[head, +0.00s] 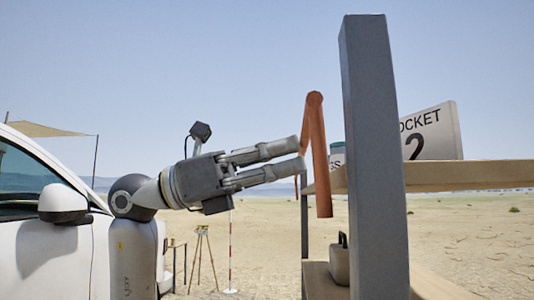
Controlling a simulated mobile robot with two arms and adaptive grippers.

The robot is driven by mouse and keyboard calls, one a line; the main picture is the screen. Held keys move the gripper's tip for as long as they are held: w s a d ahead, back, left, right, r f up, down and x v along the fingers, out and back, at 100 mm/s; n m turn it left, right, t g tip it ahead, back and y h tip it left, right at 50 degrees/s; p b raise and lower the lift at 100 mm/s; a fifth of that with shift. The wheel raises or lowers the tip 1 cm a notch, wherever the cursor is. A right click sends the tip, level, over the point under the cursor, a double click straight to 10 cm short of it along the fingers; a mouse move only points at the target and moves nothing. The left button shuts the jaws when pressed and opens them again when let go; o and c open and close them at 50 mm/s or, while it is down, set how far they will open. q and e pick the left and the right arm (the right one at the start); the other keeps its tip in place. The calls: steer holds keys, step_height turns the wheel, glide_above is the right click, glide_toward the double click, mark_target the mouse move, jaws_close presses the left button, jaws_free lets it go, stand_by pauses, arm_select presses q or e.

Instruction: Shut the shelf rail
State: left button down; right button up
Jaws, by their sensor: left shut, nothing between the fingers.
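The orange-brown shelf rail (319,160) shows edge-on in the head view. It stands steeply up and down at the near left side of the shelf, with its top above the upper board (450,176). A second, narrower face of it slopes down to the left from the top. My left gripper (300,155) is shut and empty, its fingers pointing right. The fingertips are just left of the rail; I cannot tell whether they touch it. My right gripper is not in view.
A thick grey post (374,150) hides part of the shelf. A white vehicle (45,245) stands left.

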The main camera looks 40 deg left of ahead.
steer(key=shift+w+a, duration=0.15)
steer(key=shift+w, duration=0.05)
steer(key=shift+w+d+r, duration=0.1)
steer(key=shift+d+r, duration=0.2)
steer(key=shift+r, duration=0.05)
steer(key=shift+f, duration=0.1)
